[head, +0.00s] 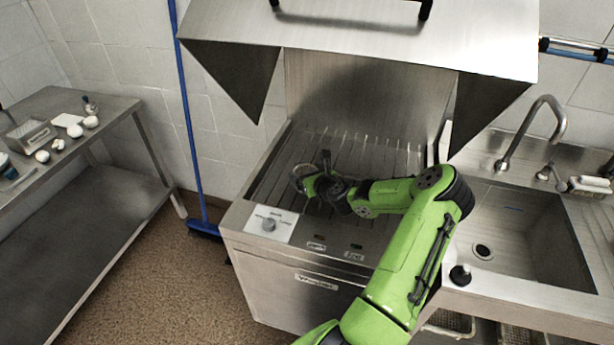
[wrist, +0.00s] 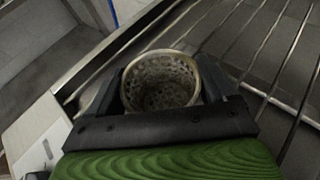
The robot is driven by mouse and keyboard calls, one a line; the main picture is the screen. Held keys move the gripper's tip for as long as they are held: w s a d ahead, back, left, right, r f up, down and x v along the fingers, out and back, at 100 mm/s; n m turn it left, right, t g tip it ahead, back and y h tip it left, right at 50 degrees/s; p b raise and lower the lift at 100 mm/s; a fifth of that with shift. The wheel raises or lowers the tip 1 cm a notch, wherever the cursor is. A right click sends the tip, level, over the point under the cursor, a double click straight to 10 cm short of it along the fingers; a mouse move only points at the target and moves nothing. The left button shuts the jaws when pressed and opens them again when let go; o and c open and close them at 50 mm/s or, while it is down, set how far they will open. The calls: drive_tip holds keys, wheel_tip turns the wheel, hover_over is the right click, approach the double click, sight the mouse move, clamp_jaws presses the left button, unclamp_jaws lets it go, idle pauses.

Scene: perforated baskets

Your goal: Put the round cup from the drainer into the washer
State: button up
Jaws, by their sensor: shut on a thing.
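The round cup (wrist: 160,84) is a perforated, worn metal basket with a pale rim. In the wrist view it sits between the two dark fingers of my gripper (wrist: 166,88), which is shut on it. In the head view the cup (head: 299,176) shows as a small round shape at the tip of my gripper (head: 312,180). The gripper is over the front left of the washer's slatted bed (head: 375,155), under the raised hood (head: 360,35). I cannot tell whether the cup touches the slats.
A sink (head: 515,235) with a tap (head: 535,125) is on the right. A steel table (head: 95,110) with small items stands at the left. A blue broom (head: 190,120) leans on the wall between table and washer.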

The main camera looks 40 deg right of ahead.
drive_tip(key=o, duration=0.8)
drive_tip(key=shift+o, duration=0.2)
drive_tip(key=shift+r, duration=0.15)
drive_tip(key=p+v, duration=0.1)
drive_tip(key=v, duration=1.1)
drive_tip(key=w+a+r+n+g+y, duration=0.1)
drive_tip(key=a+r+n+g+y, duration=0.15)
drive_tip(key=a+n, duration=0.8)
drive_tip(key=w+a+r+n+g+y, duration=0.1)
drive_tip(key=a+r+n+g+y, duration=0.2)
drive_tip(key=a+n, duration=0.75)
drive_tip(key=s+a+r+n+g, duration=0.1)
drive_tip(key=s+a+r+n, duration=0.5)
drive_tip(key=s+n, duration=0.3)
drive_tip(key=s+a+r+n+g+h, duration=0.1)
drive_tip(key=s+a+r+n, duration=0.4)
drive_tip(key=s+r+n, duration=0.2)
drive_tip(key=s+n, duration=0.1)
drive_tip(key=n, duration=0.1)
drive_tip(key=shift+s+a+n, duration=0.3)
drive_tip(key=shift+s+a, duration=0.05)
drive_tip(key=shift+s, duration=0.05)
